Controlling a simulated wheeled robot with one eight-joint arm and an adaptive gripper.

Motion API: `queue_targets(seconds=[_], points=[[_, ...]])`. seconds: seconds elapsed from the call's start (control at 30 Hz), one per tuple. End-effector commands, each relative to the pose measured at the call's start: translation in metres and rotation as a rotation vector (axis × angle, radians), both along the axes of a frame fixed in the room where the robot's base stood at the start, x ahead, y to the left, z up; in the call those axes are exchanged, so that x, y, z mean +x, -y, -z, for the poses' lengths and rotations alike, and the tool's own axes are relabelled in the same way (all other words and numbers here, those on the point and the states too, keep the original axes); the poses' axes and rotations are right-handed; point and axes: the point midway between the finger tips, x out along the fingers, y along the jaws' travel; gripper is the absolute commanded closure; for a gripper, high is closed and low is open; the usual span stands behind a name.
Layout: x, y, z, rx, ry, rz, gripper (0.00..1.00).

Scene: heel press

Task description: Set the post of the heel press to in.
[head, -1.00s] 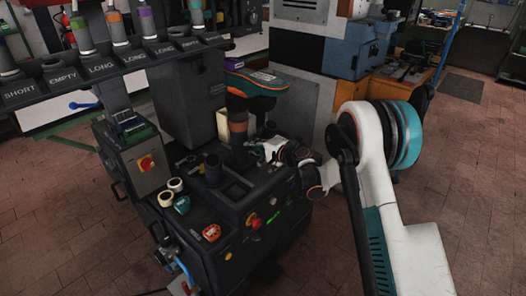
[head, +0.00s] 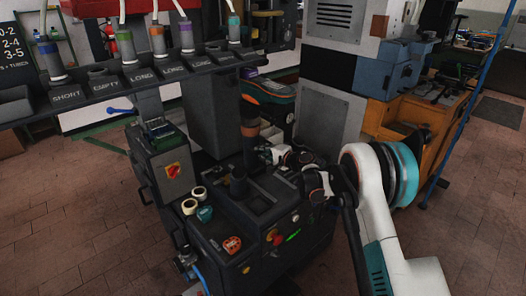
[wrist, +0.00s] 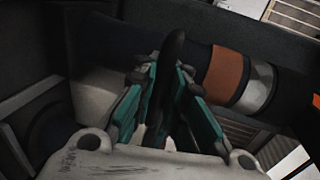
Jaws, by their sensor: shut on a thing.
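The heel press (head: 262,205) is a dark machine in the middle of the head view. Its post (head: 250,130) is a dark cylinder with an orange band, standing near the shoe (head: 268,90). In the wrist view the post (wrist: 226,76) lies across the picture, with an orange band and a silver band. My gripper (head: 266,154) is beside the post, low on its right. In the wrist view its teal fingers (wrist: 170,85) are closed around a dark curved bar (wrist: 174,52) in front of the post. Whether the bar joins the post is hidden.
Tape rolls (head: 190,206) and a red-orange item (head: 232,244) lie on the press's front ledge. A rack (head: 150,72) with labelled slots crosses the upper left. A blue machine (head: 385,80) stands behind at the right. The floor at right is open.

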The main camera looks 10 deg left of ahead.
Motion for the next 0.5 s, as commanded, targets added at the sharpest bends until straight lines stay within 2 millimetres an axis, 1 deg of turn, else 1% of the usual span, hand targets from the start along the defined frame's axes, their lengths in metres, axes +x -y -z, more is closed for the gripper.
queue_targets(seconds=[0.03, 0.07, 0.1, 0.13, 0.5], points=[[0.0002, 0.0005, -0.0005, 0.000, 0.000, 0.001, 0.89], [0.0002, 0.0005, -0.0005, 0.000, 0.000, 0.001, 0.82], [0.0001, 0.0005, -0.0005, 0.000, 0.000, 0.001, 0.73], [0.0001, 0.0005, -0.0005, 0.000, 0.000, 0.001, 0.68], [-0.0011, 0.0021, -0.0006, 0.000, 0.000, 0.000, 0.68]])
